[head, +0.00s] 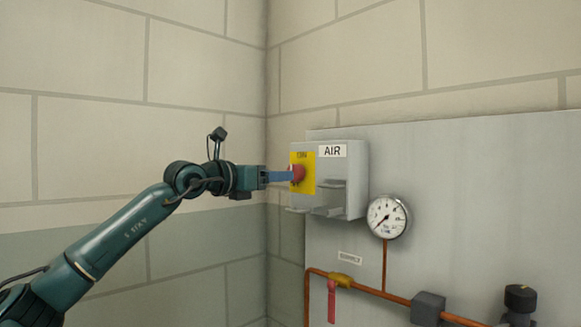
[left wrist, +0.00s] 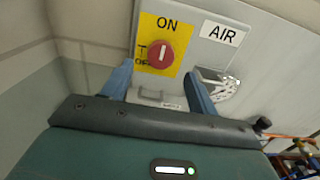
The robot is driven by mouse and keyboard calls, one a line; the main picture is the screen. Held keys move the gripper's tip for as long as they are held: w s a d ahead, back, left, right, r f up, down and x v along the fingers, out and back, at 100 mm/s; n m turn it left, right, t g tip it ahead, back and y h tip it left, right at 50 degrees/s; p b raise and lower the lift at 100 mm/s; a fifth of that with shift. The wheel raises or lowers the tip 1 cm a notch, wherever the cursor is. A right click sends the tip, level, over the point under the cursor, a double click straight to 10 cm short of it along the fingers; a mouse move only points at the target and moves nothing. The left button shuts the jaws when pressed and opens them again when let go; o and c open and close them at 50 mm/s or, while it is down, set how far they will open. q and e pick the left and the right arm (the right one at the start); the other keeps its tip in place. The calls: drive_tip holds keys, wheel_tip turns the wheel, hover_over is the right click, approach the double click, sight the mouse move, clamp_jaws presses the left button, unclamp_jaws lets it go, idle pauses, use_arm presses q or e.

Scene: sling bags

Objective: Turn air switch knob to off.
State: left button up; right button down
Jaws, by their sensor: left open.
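The air switch is a grey box (head: 352,190) on the wall panel, with a white AIR label and a yellow plate (head: 308,183). The red knob (head: 298,173) is on this plate; it also shows in the left wrist view (left wrist: 157,56). Its white mark stands upright, toward ON at the top; OFF is lettered at lower left. My left gripper (head: 286,176) is at the knob from the left. In the left wrist view its blue fingers (left wrist: 160,75) are spread, one to each lower side of the knob. I cannot tell whether they touch it. My right gripper is not in view.
A grey bracket (head: 330,190) sticks out of the box's front, below and right of the knob. A round gauge (head: 388,216) is at right. A copper pipe (head: 385,293) with a red-handled valve (head: 332,300) runs below.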

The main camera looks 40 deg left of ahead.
sight(299, 171)
use_arm(q)
drive_tip(key=w, duration=0.2)
drive_tip(key=w+p, duration=0.1)
drive_tip(key=w, duration=0.2)
drive_tip(key=shift+w+d+p, duration=0.3)
drive_tip(key=shift+w, duration=0.05)
drive_tip(key=shift+c, duration=0.3)
drive_tip(key=c, duration=0.9)
